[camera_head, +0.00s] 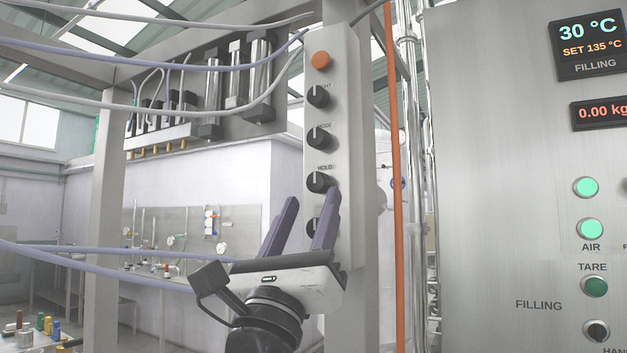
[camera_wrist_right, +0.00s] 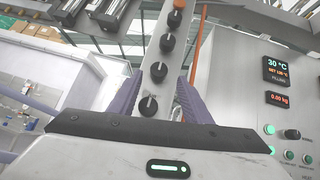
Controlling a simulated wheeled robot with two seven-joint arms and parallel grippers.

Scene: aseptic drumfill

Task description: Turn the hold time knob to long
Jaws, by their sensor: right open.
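A narrow grey panel (camera_head: 342,140) carries an orange button and a column of black knobs. The knob under the "HOLD" label (camera_head: 321,182) is third from the top; its white pointer mark looks about upright. It also shows in the right wrist view (camera_wrist_right: 158,72). My right gripper (camera_head: 312,196) is open, with its two purple fingers pointing up at the lower part of the panel. The fingertips are just below the HOLD knob in the head view, and nothing is between them that is clearly held. The lowest knob (camera_wrist_right: 148,105) is partly hidden by a finger in the head view. My left gripper is not in view.
A large steel cabinet (camera_head: 490,150) with displays and green buttons stands at the right. An orange vertical pipe (camera_head: 392,130) runs beside the panel. Grey hoses (camera_head: 150,105) cross the left side. Cylinders (camera_head: 235,75) hang on the frame behind.

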